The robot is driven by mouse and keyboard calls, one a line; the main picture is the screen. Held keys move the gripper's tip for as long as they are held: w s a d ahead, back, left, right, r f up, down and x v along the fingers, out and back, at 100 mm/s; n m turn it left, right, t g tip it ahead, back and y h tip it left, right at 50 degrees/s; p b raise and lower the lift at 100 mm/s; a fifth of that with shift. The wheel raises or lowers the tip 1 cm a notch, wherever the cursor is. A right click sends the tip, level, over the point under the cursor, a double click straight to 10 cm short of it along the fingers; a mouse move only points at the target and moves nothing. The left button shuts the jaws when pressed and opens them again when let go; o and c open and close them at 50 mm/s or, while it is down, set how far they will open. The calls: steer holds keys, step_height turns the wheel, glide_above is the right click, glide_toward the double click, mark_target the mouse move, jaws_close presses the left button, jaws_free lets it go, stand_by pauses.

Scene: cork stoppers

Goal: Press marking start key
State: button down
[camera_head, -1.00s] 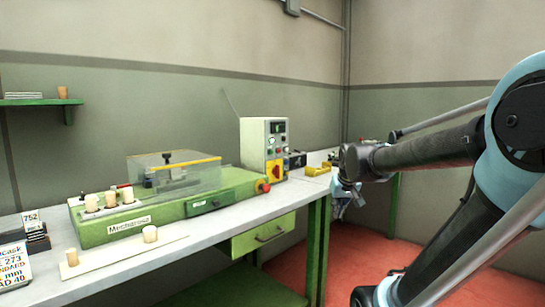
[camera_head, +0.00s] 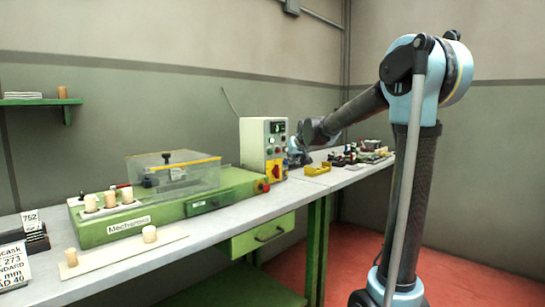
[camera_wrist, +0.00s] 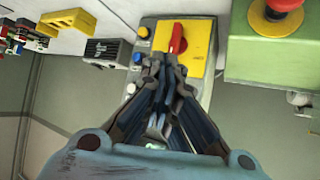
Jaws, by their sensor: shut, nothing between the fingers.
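The grey-white control box (camera_head: 253,146) stands on the bench at the right end of the green marking machine (camera_head: 160,200). Its front has a small green-lit display (camera_head: 277,127), several small buttons and a red rotary switch on a yellow plate.
A red mushroom button (camera_wrist: 283,8) sits on the machine's green end, beside the box. A yellow holder (camera_head: 317,169) and several small items lie on the bench to the right. Corks (camera_head: 150,234) stand at the left front.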

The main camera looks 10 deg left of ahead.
mark_target(271, 152)
steer(key=shift+a, duration=0.1)
steer(key=w+a, duration=0.5)
steer(key=a, duration=0.1)
steer(key=shift+w+a, duration=0.15)
steer(key=shift+a, duration=0.25)
stand_by(0.3)
steer(key=shift+w, duration=0.1)
stand_by(1.3)
steer(key=shift+w+a, duration=0.2)
steer(key=shift+a, duration=0.1)
